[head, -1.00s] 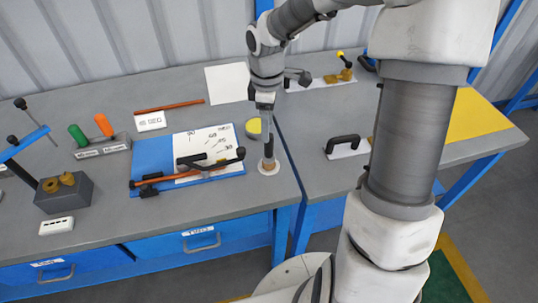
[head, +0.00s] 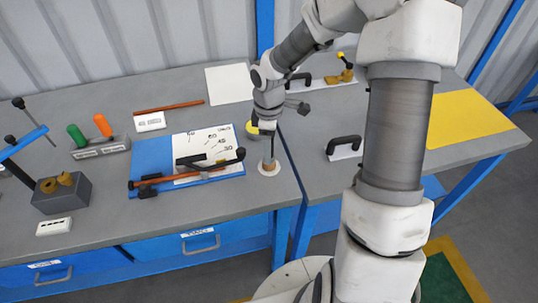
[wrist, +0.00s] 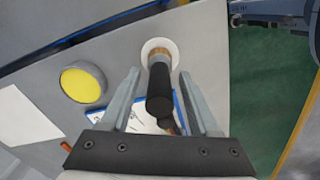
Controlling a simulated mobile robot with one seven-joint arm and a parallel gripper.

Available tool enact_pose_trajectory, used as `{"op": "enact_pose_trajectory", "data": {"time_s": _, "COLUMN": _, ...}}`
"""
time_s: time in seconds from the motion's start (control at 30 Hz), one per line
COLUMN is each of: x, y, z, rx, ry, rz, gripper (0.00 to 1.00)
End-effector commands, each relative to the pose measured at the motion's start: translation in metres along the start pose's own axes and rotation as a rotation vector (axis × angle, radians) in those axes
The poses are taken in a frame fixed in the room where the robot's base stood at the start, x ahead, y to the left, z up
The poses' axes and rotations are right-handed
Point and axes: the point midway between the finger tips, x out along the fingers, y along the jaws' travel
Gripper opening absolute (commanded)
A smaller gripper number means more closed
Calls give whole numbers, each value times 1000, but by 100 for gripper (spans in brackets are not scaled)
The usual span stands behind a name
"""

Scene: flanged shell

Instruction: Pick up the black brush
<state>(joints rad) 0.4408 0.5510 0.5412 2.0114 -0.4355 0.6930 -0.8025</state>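The black brush (wrist: 160,98) stands upright with a black handle on top and a tan lower part on a white round disc (wrist: 160,46). In the head view the brush's lower part (head: 269,161) shows near the table's front edge, just right of the blue board. My gripper (wrist: 159,74) is open, with one finger on each side of the brush and visible gaps between. In the head view my gripper (head: 268,142) is directly over the brush and hides much of its handle.
A blue board (head: 150,155) with a marked sheet and an orange bar lies left of the brush. A yellow-topped round object (wrist: 80,85) is close by. A black handle on a white plate (head: 345,150) lies on the right table.

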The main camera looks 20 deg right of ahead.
Motion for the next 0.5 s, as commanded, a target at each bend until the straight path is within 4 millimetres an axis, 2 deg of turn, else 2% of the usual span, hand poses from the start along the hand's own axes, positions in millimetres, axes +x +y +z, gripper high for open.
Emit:
{"op": "enact_pose_trajectory", "data": {"time_s": 0.03, "x": 0, "y": 0, "z": 0, "rx": 0, "ry": 0, "rz": 0, "gripper": 51}}
{"op": "enact_pose_trajectory", "data": {"time_s": 0.3, "x": 0, "y": 0, "z": 0, "rx": 0, "ry": 0, "rz": 0, "gripper": 2}}
{"op": "enact_pose_trajectory", "data": {"time_s": 0.5, "x": 0, "y": 0, "z": 0, "rx": 0, "ry": 0, "rz": 0, "gripper": 0}}
